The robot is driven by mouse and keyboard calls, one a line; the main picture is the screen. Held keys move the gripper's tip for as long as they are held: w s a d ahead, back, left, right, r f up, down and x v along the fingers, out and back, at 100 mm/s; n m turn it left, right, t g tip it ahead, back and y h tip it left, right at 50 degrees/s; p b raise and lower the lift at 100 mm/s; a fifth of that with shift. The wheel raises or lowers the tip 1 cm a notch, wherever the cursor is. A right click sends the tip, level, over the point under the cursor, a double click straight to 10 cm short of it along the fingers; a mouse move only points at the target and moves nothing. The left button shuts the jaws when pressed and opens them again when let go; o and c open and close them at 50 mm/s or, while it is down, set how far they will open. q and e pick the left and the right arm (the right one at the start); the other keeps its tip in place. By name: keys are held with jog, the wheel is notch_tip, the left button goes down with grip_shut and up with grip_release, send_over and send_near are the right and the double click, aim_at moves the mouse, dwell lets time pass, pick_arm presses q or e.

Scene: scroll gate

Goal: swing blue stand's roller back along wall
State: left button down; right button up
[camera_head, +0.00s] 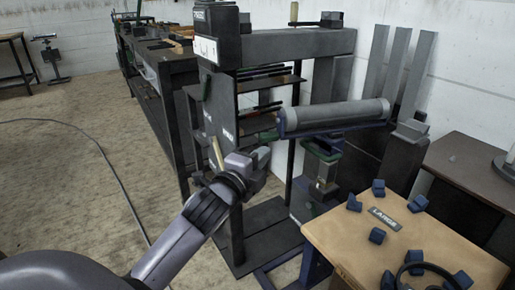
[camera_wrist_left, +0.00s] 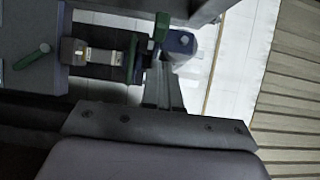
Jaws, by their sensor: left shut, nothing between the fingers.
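The roller (camera_head: 335,116) is a grey cylinder with a blue end cap and a blue rail along its underside. It lies almost level, its blue end toward the left and its other end near the upright grey slats. The blue stand (camera_head: 286,260) shows a low base bar on the floor; much of it is hidden behind the wooden table. My left gripper (camera_head: 264,158) is shut and empty, below and left of the roller's blue end, with a visible gap. The wrist view shows my gripper's fingers (camera_wrist_left: 166,90) close together. My right gripper is not in view.
A dark rack (camera_head: 222,120) with shelves stands just behind my left gripper. A wooden table (camera_head: 350,240) with several blue blocks and a LARGE label is at front right. Grey slats (camera_head: 400,75) stand against the white wall. A cable crosses the open floor at left.

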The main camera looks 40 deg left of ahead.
aim_at(261, 139)
pick_arm(q)
jog(key=w+a, duration=0.2)
jog(key=shift+w+a+b, duration=0.2)
jog(key=shift+w+b, duration=0.1)
jog(key=shift+b, duration=0.1)
jog(key=shift+w+a, duration=0.3)
jog(key=shift+a, duration=0.1)
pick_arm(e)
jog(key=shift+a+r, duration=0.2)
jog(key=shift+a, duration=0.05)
pick_arm(q)
jog(key=shift+w+a, duration=0.1)
jog(key=shift+a, duration=0.05)
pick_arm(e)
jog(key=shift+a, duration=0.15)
pick_arm(q)
jog(key=shift+a+r+h, duration=0.1)
jog(key=shift+a+h, duration=0.05)
jog(key=shift+h, duration=0.15)
jog(key=shift+w+a+p, duration=0.15)
jog(key=shift+a+p, duration=0.05)
jog(key=shift+p, duration=0.1)
jog(key=shift+m, duration=0.3)
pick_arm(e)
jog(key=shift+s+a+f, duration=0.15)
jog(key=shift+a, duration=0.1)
